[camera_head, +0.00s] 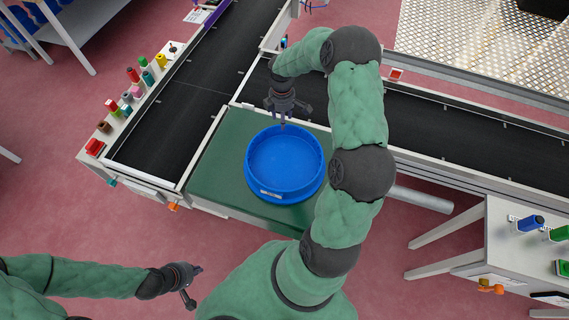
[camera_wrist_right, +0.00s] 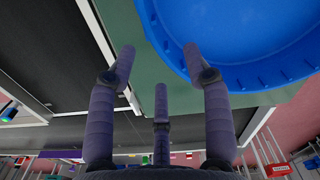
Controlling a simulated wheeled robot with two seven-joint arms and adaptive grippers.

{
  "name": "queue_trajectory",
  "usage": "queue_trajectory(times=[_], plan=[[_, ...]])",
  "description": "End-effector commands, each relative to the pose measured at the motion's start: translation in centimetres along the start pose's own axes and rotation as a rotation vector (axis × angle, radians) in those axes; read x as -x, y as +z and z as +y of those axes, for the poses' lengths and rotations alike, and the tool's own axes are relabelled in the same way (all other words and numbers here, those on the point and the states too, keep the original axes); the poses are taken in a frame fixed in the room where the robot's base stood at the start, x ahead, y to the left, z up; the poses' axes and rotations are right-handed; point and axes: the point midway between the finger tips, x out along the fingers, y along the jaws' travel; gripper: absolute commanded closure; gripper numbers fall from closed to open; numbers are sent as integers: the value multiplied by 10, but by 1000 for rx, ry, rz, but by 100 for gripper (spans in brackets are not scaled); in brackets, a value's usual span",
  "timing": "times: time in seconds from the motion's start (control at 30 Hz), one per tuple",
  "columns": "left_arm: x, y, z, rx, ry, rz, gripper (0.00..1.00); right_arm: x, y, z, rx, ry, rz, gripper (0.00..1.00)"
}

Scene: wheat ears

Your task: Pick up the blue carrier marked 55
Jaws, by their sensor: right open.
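The blue carrier (camera_head: 285,187) is a round, shallow tray with a raised rim. It lies flat on a green surface (camera_head: 215,165), and a small pale label on its near side is too small to read. Its rim also shows in the right wrist view (camera_wrist_right: 258,78). My right gripper (camera_head: 283,120) is above the carrier's far rim, fingers pointing down. In the right wrist view its three fingers (camera_wrist_right: 158,62) are spread with nothing between them, the tips close to the rim. My left gripper (camera_head: 193,284) is at the lower left, away from the carrier, fingers apart and empty.
Black conveyors (camera_head: 190,100) run along the left and behind the green surface. A panel of coloured buttons (camera_head: 128,97) lines the left conveyor. A white table (camera_head: 500,240) with blue and green items stands at the right. Pink floor is open at the front.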

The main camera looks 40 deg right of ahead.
Motion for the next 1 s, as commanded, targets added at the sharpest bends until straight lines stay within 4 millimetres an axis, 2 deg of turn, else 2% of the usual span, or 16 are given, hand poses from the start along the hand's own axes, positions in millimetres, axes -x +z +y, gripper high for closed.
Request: queue_trajectory(times=[0.1, 0.27, 0.6, 0.87, 1.0], plan=[[-3, 0, -1, 0, 0, 0, 100, -15, 0, 0, 0, 0, 0, 50], [-4, 0, -2, 0, 0, 0, 100, -23, 0, 0, 1, 0, 0, 50], [-13, 0, -4, 0, 0, 0, 100, -66, 0, 0, 0, 0, 0, 50], [-13, 0, -4, 0, 0, 0, 100, -68, 0, 0, 0, 1, 0, 50], [-13, 0, -4, 0, 0, 0, 100, -68, 0, -1, 0, 1, 0, 89]])
